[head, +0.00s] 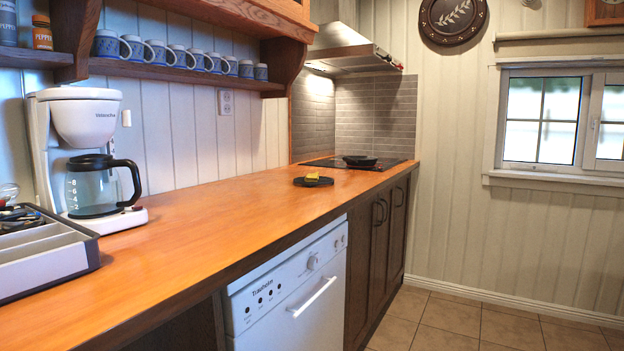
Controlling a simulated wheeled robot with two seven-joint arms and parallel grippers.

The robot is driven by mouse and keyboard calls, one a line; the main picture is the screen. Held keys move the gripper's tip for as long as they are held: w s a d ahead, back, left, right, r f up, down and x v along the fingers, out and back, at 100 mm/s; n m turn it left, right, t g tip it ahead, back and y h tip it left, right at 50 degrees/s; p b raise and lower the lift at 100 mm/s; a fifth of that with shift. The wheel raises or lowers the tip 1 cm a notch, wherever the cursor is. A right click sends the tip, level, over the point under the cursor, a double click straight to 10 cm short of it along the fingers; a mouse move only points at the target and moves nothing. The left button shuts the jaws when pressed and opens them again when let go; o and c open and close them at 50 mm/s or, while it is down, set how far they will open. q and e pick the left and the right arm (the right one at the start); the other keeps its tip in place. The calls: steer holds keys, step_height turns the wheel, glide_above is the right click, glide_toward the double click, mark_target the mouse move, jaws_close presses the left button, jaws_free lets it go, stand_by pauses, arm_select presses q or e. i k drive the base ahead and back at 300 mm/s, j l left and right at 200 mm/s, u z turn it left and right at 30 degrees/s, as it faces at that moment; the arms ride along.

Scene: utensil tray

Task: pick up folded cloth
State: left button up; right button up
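A small yellow item (313,176) lies on a dark round plate or board (326,181) on the wooden counter. It may be the folded cloth, but it is too small to tell. No other cloth shows. A grey and white utensil tray (42,262) stands at the left edge of the counter, partly cut off, with dark utensils in it. Neither of my grippers is in view.
A white coffee maker (82,118) with a glass jug (92,187) stands behind the tray. A black pan (360,160) sits on the hob. Mugs (158,52) line a shelf above. The mid-counter (220,215) is clear. A white dishwasher (290,285) is below.

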mark_target(311, 177)
steer(key=i+l, duration=0.2)
steer(key=l, duration=0.15)
steer(key=i+l, duration=0.2)
steer(key=i+l+u, duration=0.1)
steer(key=l, duration=0.35)
steer(key=i+l, duration=0.5)
steer(key=l, duration=0.2)
steer(key=u, duration=0.05)
